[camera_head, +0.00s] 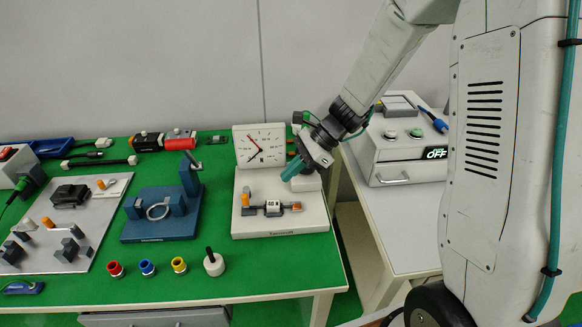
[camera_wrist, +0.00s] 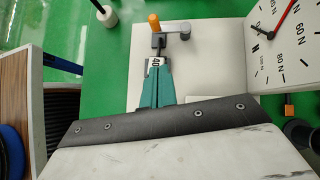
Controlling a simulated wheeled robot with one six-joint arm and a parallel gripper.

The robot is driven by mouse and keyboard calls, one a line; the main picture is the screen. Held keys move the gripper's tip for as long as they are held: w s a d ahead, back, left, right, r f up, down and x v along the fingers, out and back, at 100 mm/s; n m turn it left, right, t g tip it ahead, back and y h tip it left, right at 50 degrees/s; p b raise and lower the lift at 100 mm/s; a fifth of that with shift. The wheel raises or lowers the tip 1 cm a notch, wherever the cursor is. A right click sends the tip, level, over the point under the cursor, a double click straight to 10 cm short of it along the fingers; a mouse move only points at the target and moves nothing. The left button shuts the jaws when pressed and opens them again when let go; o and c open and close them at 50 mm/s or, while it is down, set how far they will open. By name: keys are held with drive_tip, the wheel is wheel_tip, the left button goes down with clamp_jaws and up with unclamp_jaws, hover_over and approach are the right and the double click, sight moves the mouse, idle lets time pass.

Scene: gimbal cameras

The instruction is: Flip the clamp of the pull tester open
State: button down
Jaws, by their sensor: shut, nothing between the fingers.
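The pull tester is a white base (camera_head: 255,226) with an upright dial (camera_head: 259,146) marked in N; its base (camera_wrist: 205,70) and dial (camera_wrist: 285,40) also show in the wrist view. A small clamp lever with an orange handle (camera_head: 245,199) stands at the left of the base; the orange handle (camera_wrist: 154,21) shows at the top of the wrist view beside a grey arm. A white block labelled 40 (camera_head: 272,207) sits right of the lever. My gripper (camera_head: 291,170), with teal fingers, is shut and empty above the base's right side. In the wrist view my gripper (camera_wrist: 157,85) partly covers the block.
A blue fixture (camera_head: 160,226) stands left of the tester. Several coloured cups and a white knob with a black stem (camera_head: 213,262) stand in front on the green table. A white box reading OFF (camera_head: 405,158) is on a side table at right.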

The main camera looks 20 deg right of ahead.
drive_tip(key=x, duration=0.6)
drive_tip(key=shift+s, duration=0.1)
drive_tip(key=shift+a, duration=1.95)
